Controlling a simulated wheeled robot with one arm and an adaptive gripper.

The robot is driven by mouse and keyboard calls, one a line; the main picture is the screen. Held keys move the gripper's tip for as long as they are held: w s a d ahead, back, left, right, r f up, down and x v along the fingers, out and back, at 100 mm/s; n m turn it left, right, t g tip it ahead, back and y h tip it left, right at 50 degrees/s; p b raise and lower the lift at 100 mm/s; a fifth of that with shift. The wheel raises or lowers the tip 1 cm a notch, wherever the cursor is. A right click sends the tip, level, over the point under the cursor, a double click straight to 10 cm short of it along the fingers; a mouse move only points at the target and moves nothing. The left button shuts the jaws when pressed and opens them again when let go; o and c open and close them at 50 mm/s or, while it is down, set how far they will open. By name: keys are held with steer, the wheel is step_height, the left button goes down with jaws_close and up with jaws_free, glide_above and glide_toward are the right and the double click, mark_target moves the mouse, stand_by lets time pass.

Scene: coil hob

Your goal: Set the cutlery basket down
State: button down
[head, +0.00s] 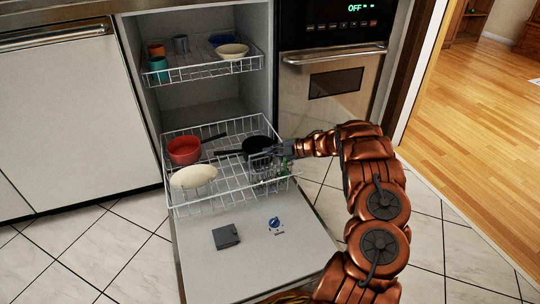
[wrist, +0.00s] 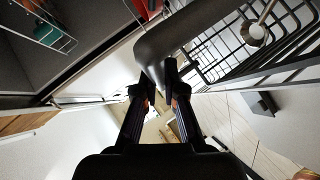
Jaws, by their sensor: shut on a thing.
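The grey cutlery basket (head: 262,165) is at the right side of the lower dishwasher rack in the head view. Some cutlery shows in and around it. My gripper (head: 284,150) reaches in from the right and is at the basket's top. In the wrist view my gripper (wrist: 158,82) is shut on the thick dark handle of the basket (wrist: 165,45). The basket's grid walls and a spoon-like piece (wrist: 254,33) show to the right. Whether the basket's base touches the rack is hidden.
The pulled-out lower rack (head: 232,204) holds a red pot (head: 184,150), a black pan (head: 256,144) and a cream plate (head: 194,177). The upper rack (head: 205,73) holds cups and bowls. The open door (head: 250,265) lies flat below, with a small grey box-like part (head: 226,237).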

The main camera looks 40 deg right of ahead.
steer(key=shift+f, duration=0.2)
steer(key=c, duration=1.3)
jaws_free()
